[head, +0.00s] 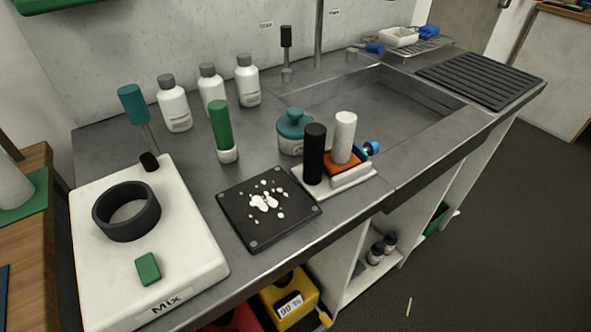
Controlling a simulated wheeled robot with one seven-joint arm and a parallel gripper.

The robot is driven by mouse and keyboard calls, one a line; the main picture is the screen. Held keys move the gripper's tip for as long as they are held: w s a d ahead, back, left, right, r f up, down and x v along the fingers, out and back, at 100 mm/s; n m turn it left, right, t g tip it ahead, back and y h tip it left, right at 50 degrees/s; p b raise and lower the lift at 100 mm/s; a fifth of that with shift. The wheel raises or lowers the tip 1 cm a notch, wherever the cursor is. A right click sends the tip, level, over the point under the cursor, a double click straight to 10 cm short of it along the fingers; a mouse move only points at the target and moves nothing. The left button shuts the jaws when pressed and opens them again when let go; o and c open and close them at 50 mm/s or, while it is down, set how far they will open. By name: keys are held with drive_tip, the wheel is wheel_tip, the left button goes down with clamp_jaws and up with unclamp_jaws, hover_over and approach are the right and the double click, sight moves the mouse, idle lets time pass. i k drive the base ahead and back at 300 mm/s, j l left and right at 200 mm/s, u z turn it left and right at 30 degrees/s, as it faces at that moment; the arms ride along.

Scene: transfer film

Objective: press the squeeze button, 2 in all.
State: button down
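No button with a readable "squeeze" label shows in the head view, so I cannot tell which part is the squeeze button. A green rectangular button (148,268) sits at the front of a white device (195,262) marked "MIX", at the left of the steel counter. A black ring (127,211) stands on the same device behind the button. A small white stand (352,178) at mid-counter carries a black upright cylinder (315,154) and a white cylinder (344,137) on an orange block (343,163). A blue knob (371,148) is at its right. My gripper is not in view.
A black plate (250,236) with white blobs lies between the device and the stand. A green-topped tube (221,127), a teal-lidded jar (292,130) and several grey-capped bottles (173,104) stand behind. A sink basin (385,105) is at the right.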

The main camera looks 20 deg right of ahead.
sight(371, 148)
drive_tip(key=z, duration=1.4)
drive_tip(key=i+l+z, duration=0.3)
drive_tip(key=i, duration=0.35)
drive_tip(key=i+z, duration=0.35)
drive_tip(key=i, duration=0.3)
drive_tip(key=i+u, duration=0.15)
drive_tip(key=i, duration=0.35)
drive_tip(key=i+l+u, duration=0.1)
drive_tip(key=i, duration=0.4)
drive_tip(key=i+l+u, duration=0.15)
drive_tip(key=i, duration=0.35)
drive_tip(key=u, duration=3.65)
drive_tip(key=k+l, duration=0.05)
